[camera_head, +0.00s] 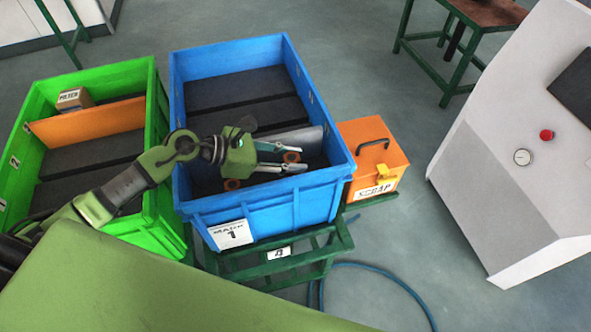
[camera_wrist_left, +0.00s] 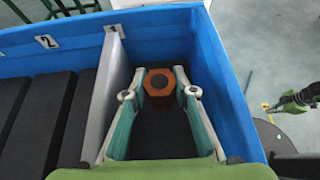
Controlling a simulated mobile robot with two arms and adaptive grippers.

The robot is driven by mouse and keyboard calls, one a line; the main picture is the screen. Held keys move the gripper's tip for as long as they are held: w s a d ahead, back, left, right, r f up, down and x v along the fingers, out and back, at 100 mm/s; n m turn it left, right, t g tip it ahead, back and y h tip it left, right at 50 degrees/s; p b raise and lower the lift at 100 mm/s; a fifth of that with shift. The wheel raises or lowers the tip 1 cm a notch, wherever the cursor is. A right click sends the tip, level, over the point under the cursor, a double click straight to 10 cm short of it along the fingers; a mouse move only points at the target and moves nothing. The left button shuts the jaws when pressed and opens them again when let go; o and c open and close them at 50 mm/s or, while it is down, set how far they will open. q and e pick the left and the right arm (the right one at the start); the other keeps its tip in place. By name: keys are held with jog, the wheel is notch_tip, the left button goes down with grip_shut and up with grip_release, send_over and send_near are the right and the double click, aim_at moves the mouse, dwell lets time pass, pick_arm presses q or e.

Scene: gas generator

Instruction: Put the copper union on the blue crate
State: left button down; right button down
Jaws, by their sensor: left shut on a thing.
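The blue crate (camera_head: 262,210) stands open on a green stand, with a black floor and a grey divider (camera_wrist_left: 110,85). My left gripper (camera_head: 297,159) reaches over the crate from the left, its fingers within the front right compartment in the picture. It is shut on the copper union (camera_head: 292,157), an orange-brown ring. In the left wrist view the union (camera_wrist_left: 159,82) shows as a hexagon with a dark centre between the fingertips. I cannot tell whether it touches the crate floor. My right gripper (camera_wrist_left: 290,103) is at the right edge of the left wrist view, outside the crate; its jaws are unclear.
A green crate (camera_head: 112,78) with an orange divider stands to the left. An orange scrap box (camera_head: 372,150) adjoins the right side. A white console (camera_head: 500,160) stands farther right.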

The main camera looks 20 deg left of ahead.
pick_arm(q)
jog(key=shift+w+d+f, duration=0.1)
jog(key=shift+d+f, duration=0.1)
jog(key=f, duration=0.1)
jog(key=f+b, duration=0.2)
jog(key=f, duration=0.1)
jog(key=shift+w+d, duration=0.1)
jog(key=shift+d, duration=0.15)
jog(key=shift+r, duration=0.15)
jog(key=shift+f+b, duration=0.2)
jog(key=shift+b, duration=0.2)
jog(key=c, duration=1.6)
grip_release()
jog(key=shift+c, duration=0.2)
jog(key=shift+r, duration=0.1)
